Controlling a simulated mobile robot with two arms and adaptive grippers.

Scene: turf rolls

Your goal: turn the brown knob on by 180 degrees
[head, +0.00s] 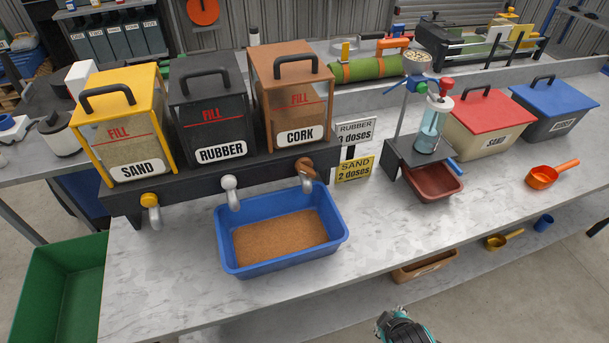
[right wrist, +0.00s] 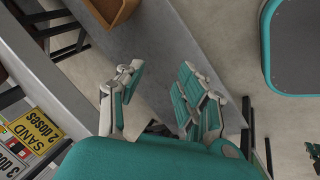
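The brown knob (head: 305,167) sits at the front of the dispenser ledge, below the brown CORK box (head: 291,90), with a grey spout beside it. A blue tray (head: 228,259) stands under the spouts and holds a layer of brown granules. My right gripper (right wrist: 160,72) is open and empty in the right wrist view, its two teal-padded fingers apart. Part of my right arm's end (head: 402,328) shows at the bottom of the head view, in front of the bench and well away from the knob. My left gripper is not in view.
The yellow SAND box (head: 122,118) and black RUBBER box (head: 211,103) stand left of the cork box. Dose signs (head: 355,168) stand to its right, before a stand with a maroon tray (head: 433,187).

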